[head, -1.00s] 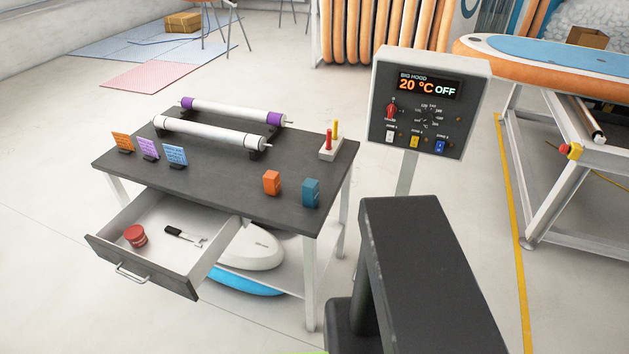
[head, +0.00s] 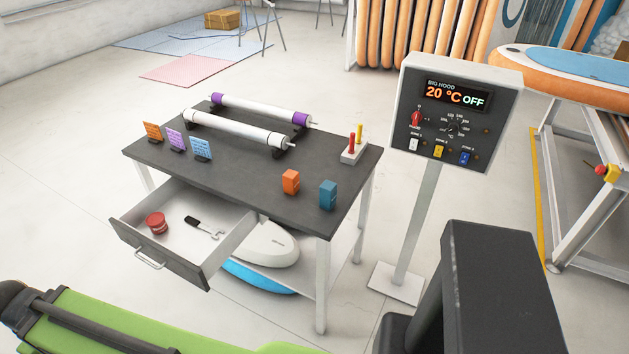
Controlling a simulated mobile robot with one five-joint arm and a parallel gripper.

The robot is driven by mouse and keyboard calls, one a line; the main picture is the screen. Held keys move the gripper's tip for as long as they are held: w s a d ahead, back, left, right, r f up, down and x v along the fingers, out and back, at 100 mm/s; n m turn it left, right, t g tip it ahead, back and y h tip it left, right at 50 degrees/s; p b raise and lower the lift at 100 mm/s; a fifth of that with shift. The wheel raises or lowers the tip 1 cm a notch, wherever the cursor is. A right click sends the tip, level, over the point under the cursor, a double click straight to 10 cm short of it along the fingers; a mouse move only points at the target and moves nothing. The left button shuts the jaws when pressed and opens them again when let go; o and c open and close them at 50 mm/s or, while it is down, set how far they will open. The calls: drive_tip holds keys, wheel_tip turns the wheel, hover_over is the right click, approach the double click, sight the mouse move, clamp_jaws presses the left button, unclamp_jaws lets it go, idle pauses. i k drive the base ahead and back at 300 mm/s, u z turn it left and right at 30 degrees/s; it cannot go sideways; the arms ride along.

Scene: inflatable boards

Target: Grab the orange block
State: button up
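The orange block (head: 291,182) stands upright on the dark tabletop, near the table's front right corner. A teal block (head: 328,194) stands just to its right, with a small gap between them. My green arm shows at the lower left of the head view, in front of and below the table. My gripper is not in the picture, so its opening and anything in it are hidden.
The dark table (head: 240,192) has an open drawer (head: 160,250) at the front left, holding a red jar and a small tool. White rollers (head: 236,128), small cards and a peg stand (head: 353,155) share the tabletop. A control panel (head: 456,112) stands to the right.

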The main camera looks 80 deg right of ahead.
sight(291, 178)
drive_tip(key=z, duration=0.95)
drive_tip(key=i, duration=0.8)
drive_tip(key=z, duration=0.05)
